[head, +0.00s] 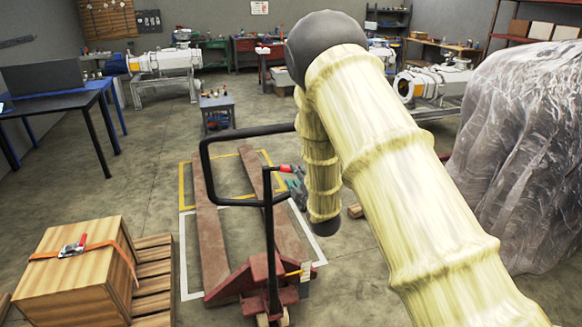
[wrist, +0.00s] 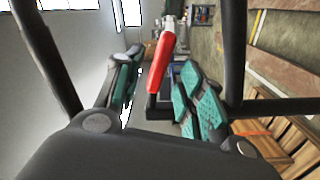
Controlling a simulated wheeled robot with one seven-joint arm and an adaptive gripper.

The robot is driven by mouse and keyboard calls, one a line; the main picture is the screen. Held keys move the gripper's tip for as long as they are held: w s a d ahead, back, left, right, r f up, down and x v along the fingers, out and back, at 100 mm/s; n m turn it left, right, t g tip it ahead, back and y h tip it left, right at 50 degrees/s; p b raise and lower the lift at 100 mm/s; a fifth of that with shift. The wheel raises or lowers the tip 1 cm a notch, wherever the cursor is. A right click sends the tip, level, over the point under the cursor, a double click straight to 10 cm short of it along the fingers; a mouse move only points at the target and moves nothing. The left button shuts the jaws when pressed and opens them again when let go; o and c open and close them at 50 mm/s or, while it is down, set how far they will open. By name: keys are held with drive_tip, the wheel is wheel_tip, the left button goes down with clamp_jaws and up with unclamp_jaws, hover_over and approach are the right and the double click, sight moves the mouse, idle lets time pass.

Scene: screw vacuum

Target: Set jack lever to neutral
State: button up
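The pallet jack (head: 268,276) is red with a black loop handle (head: 204,165). Its small red jack lever (head: 284,168) sticks out inside the handle loop, near the upright bar. In the wrist view the red lever (wrist: 160,65) appears upright between my two teal-padded fingers. My gripper (head: 295,187) is at the right part of the handle loop, close to the lever, and it also shows in the wrist view (wrist: 161,78). The fingers are apart, with a gap visible on both sides of the lever. I cannot tell whether the lever is deep between the fingertips or just beyond them.
A wooden crate (head: 75,270) with an orange strap stands on a pallet (head: 152,280) at the left. A plastic-covered bulk (head: 525,150) stands at the right. A blue-framed table (head: 60,103) is at the far left. The floor between the jack and the crate is clear.

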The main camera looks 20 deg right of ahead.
drive_tip(key=shift+w+p, duration=0.95)
drive_tip(key=shift+w, duration=2.15)
drive_tip(key=shift+a, duration=0.1)
clamp_jaws()
